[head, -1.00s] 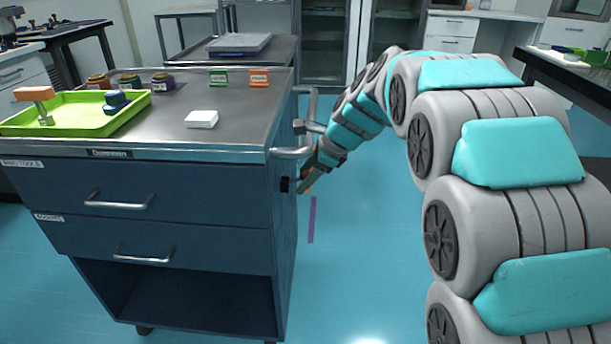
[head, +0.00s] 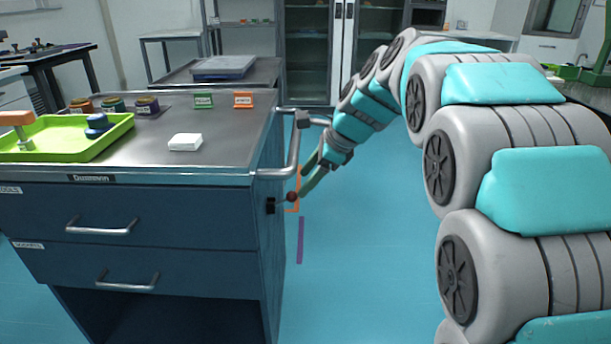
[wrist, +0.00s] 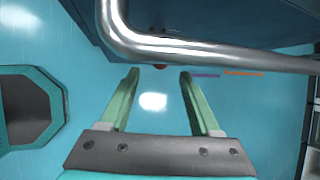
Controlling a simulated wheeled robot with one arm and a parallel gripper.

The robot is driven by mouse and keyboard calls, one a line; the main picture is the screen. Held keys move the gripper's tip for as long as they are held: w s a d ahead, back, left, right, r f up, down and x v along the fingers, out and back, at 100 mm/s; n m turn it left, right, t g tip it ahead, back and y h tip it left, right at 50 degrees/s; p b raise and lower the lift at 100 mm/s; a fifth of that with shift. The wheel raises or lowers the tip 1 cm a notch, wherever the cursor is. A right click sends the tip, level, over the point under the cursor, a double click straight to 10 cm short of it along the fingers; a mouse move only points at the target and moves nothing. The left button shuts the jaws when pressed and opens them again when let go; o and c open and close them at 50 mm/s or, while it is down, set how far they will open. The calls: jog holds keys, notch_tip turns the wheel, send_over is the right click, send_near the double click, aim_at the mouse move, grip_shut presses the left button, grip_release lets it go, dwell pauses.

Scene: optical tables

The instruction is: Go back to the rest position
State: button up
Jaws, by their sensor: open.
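My gripper (head: 308,180) is at the right side of the blue cart (head: 160,258), just beyond its metal push handle (head: 294,150). Its green fingers are apart and empty in the wrist view (wrist: 160,78), with only blue floor between them. In the head view the fingers point down and left, close to a small red-knobbed lever (head: 292,196) on the cart's side. The handle crosses the top of the wrist view (wrist: 210,55), close to the fingertips. Whether the fingers touch the knob cannot be told.
The cart top carries a green tray (head: 85,150), a white block (head: 185,142), several jars and two small signs. A second cart (head: 262,74) stands behind. Open floor (head: 370,240) lies right of the cart, with orange and purple strips (head: 300,240).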

jog(key=s+d+f+n+g+h, duration=0.1)
jog(key=s+d+f+n, duration=0.3)
jog(key=s, duration=0.9)
jog(key=s+d+f+n+g+h, duration=0.2)
jog(key=s+d+f+n, duration=0.3)
jog(key=s, duration=0.8)
jog(key=s+d+f+n+g+h, duration=0.2)
jog(key=s+d+f+n, duration=0.3)
jog(key=s+n, duration=0.4)
jog(key=s, duration=0.4)
jog(key=shift+h, duration=0.3)
